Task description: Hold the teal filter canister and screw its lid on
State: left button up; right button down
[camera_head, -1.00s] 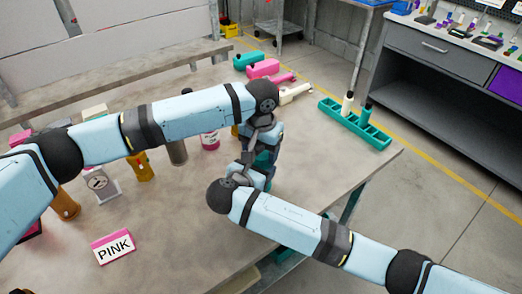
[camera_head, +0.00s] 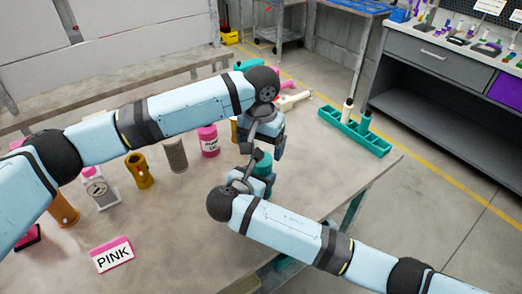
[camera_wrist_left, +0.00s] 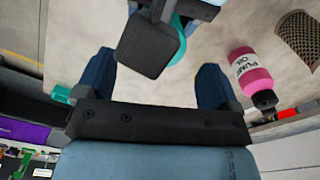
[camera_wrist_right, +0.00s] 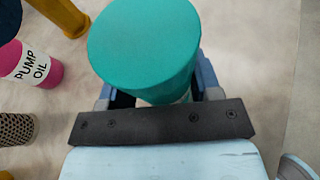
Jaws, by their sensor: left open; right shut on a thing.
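The teal filter canister (camera_head: 262,163) is upright between my two hands near the right part of the table. It shows large in the right wrist view (camera_wrist_right: 145,45), with a smooth flat teal top. I cannot make out a seam between lid and body. My right gripper (camera_head: 248,180) is shut on the canister, gripping it from the near side. My left gripper (camera_head: 254,143) is open just above the canister. In the left wrist view its fingers (camera_wrist_left: 152,80) are spread, with a dark block and a little teal beyond them. The canister's lower part is hidden.
A pink pump oil bottle (camera_head: 208,140), a mesh cylinder (camera_head: 174,155) and a brown-yellow part (camera_head: 140,170) stand left of the hands. A teal rack (camera_head: 354,132) lies at the right back. The table's right edge is close.

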pick_arm(q)
jog(key=shift+c, duration=1.3)
jog(key=shift+r+n, duration=1.7)
jog(key=shift+r, duration=0.05)
jog(key=shift+c, duration=0.2)
jog(key=shift+f, duration=0.1)
jog(key=shift+f, duration=3.95)
